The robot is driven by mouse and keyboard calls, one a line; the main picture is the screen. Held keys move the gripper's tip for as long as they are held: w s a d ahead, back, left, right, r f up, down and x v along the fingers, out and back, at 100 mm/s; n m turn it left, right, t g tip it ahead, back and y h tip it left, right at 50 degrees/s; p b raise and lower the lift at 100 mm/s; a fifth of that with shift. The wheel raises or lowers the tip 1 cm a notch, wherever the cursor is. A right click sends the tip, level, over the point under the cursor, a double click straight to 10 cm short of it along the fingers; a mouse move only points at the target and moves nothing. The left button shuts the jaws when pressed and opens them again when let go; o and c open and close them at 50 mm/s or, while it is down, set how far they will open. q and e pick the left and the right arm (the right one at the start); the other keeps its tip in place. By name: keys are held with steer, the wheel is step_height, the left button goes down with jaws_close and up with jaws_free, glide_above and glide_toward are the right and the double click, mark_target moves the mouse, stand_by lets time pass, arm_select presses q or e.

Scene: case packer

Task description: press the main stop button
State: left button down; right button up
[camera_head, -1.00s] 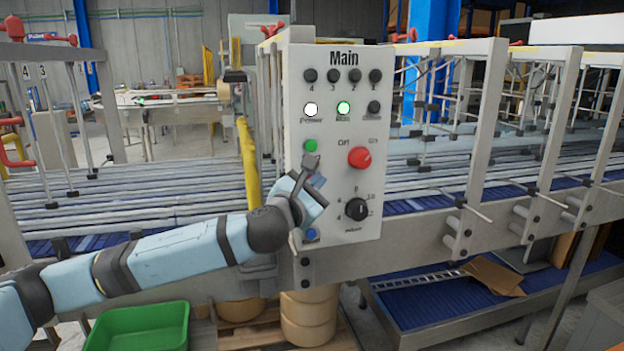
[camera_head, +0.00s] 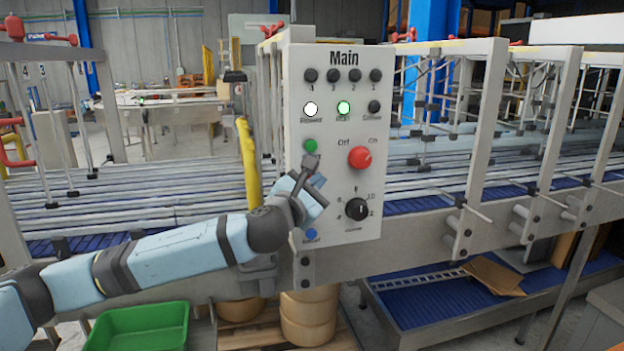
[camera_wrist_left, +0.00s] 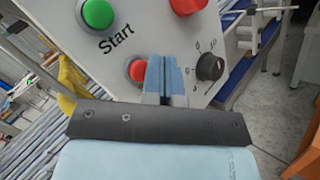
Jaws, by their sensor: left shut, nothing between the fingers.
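The grey control panel (camera_head: 332,215) marked "Main" faces me. In the left wrist view, a red button (camera_wrist_left: 138,70) sits below the green Start button (camera_wrist_left: 97,13). My left gripper's fingers (camera_wrist_left: 164,60) partly cover its right side. I cannot tell whether they touch it. In the head view, my left gripper (camera_head: 313,160) is shut and empty in front of the panel, just below the green Start button (camera_head: 310,146). The red button is hidden behind it there. My right gripper is not in view.
Right of my left gripper are a red Off/On knob (camera_head: 359,157) and a black dial (camera_head: 356,209). A blue button (camera_head: 311,234) is below. Conveyor frames stand on both sides. A green bin (camera_head: 138,328) is at lower left.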

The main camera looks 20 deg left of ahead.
arm_select(q)
steer(key=shift+w+a, duration=0.1)
stand_by(0.7)
steer(key=shift+w+a+p, duration=0.15)
steer(key=shift+w+p, duration=0.1)
steer(key=shift+p, duration=0.1)
steer(key=shift+w+a, duration=0.3)
steer(key=shift+w, duration=0.15)
stand_by(0.8)
steer(key=shift+s+p, duration=0.1)
steer(key=shift+p, duration=0.25)
steer(key=shift+s+d+p, duration=0.35)
steer(key=shift+s+d, duration=0.15)
steer(key=shift+s, duration=0.2)
